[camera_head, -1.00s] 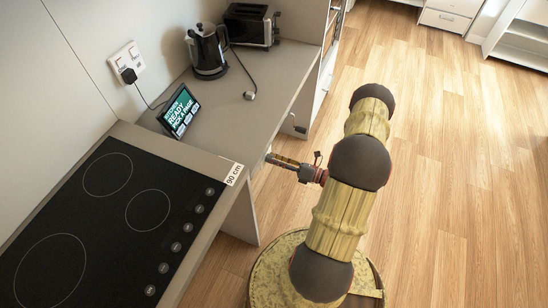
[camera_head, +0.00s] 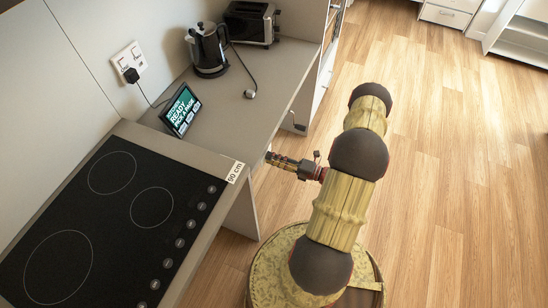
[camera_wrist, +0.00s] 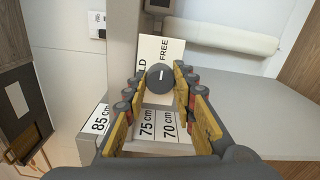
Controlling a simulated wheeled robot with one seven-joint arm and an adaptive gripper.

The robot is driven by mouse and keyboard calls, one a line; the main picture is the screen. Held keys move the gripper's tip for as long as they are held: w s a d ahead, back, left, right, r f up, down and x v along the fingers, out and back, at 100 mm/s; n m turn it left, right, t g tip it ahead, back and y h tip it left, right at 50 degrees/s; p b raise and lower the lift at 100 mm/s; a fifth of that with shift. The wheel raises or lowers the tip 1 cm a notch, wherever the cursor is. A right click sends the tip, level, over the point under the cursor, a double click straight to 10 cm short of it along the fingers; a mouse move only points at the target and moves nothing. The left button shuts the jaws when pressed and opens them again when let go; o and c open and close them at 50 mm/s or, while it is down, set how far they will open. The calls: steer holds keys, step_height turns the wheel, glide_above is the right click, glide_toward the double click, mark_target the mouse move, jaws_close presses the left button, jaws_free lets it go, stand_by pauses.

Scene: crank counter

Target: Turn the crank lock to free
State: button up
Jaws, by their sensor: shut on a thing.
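In the wrist view, a dark round crank knob (camera_wrist: 160,80) with a short white mark sits in front of a pale plate (camera_wrist: 173,50). The plate reads "FREE" at the right; at the left only "LD" shows, the rest hidden. The white mark lies roughly level in the picture. My gripper (camera_wrist: 158,78) has its yellow fingers on both sides of the knob and is shut on it. In the head view my gripper (camera_head: 268,157) reaches the counter's front edge; the knob is hidden there.
Height labels "85 cm", "75 cm" and "70 cm" (camera_wrist: 158,124) show near the fingers. A black hob (camera_head: 120,210), a tablet (camera_head: 181,109), a kettle (camera_head: 209,50) and a toaster (camera_head: 250,23) stand on the counter (camera_head: 225,110). Open wooden floor (camera_head: 460,180) lies at the right.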

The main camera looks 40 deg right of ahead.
steer(key=shift+d, duration=0.1)
steer(key=o, duration=1.1)
steer(key=shift+o, duration=0.3)
steer(key=v, duration=1.2)
